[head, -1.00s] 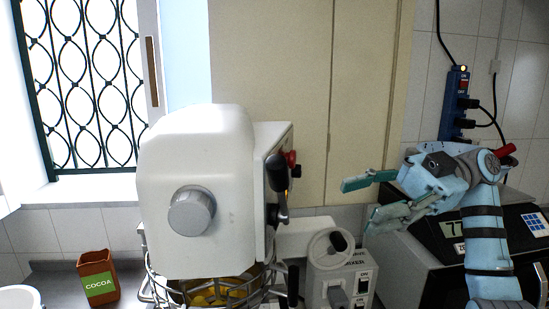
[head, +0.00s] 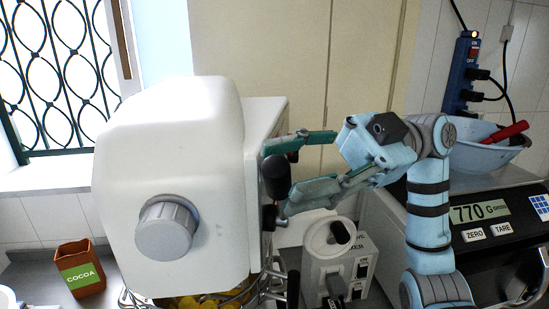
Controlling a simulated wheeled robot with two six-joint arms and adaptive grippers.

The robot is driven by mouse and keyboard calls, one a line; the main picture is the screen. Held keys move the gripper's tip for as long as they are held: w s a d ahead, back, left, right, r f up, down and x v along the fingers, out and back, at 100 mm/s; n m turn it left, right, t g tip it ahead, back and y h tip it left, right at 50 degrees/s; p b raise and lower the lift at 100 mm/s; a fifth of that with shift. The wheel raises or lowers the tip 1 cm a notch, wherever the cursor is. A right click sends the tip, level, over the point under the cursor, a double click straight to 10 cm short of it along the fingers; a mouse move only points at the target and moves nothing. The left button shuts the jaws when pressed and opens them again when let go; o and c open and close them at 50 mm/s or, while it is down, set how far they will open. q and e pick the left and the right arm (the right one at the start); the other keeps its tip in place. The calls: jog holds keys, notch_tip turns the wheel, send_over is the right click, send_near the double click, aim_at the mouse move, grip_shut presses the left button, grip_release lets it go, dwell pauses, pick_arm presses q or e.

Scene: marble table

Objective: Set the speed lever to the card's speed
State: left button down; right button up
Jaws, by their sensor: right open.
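The white mixer (head: 170,130) stands left of centre. A lever with a black knob (head: 275,176) sticks out from its right side. A second small dark knob (head: 268,217) shows just below. My right gripper (head: 280,178) is open, with one finger above and one below the black knob. I cannot tell whether either finger touches it. The lever's scale is hidden from this angle. No speed card can be made out. My left gripper is not in view.
A scale reading 770 (head: 480,212) carries a blue bowl (head: 485,150) at right. A cocoa pot (head: 81,268) stands at lower left. The mixer bowl (head: 215,300) holds yellow pieces.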

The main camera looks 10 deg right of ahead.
jog(key=shift+w+a, duration=0.1)
jog(key=shift+a, duration=0.65)
jog(key=shift+a+f, duration=0.1)
jog(key=shift+a, duration=0.4)
jog(key=shift+s, duration=0.35)
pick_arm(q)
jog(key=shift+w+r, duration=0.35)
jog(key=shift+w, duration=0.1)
pick_arm(e)
jog(key=shift+w, duration=0.1)
grip_shut()
